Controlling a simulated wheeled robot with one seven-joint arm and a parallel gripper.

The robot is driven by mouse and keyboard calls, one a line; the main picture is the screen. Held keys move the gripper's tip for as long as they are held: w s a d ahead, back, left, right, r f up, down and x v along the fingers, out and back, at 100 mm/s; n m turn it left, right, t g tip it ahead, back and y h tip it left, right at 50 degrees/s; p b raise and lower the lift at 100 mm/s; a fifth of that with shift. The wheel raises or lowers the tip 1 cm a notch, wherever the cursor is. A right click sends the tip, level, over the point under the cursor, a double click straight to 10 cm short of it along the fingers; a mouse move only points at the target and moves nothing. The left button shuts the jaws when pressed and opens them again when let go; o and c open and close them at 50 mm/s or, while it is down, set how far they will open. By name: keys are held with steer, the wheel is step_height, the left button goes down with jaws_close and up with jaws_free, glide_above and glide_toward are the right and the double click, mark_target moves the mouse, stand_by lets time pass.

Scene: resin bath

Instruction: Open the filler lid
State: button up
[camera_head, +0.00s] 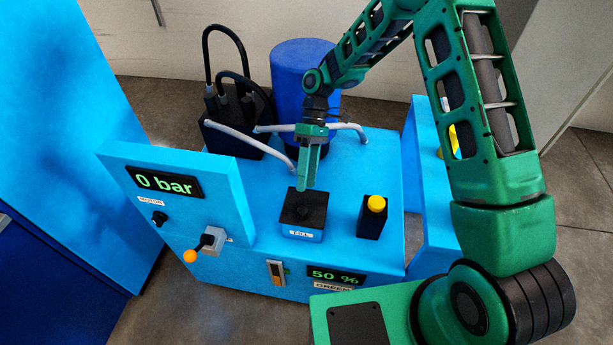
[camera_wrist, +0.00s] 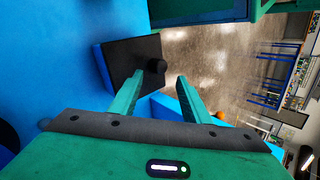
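The filler lid (camera_head: 318,210) is a black square plate with a round knob, lying flat and closed on a small blue box with a white label on its front. In the wrist view the lid (camera_wrist: 125,62) is ahead of the fingers, with its black knob (camera_wrist: 157,66) near the gap between the fingertips. My gripper (camera_head: 306,187) points down just behind and above the lid. In the wrist view my gripper (camera_wrist: 160,79) has its two green fingers apart with nothing between them. Whether a fingertip touches the lid cannot be told.
A black box with a yellow button (camera_head: 376,203) stands right of the lid. A panel reading 0 bar (camera_head: 166,183) and an orange-knobbed lever (camera_head: 190,256) are at left. Grey pipes (camera_head: 250,140) and a dark blue cylinder (camera_head: 298,65) stand behind.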

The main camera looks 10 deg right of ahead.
steer(key=v, duration=1.1)
steer(key=shift+f, duration=0.1)
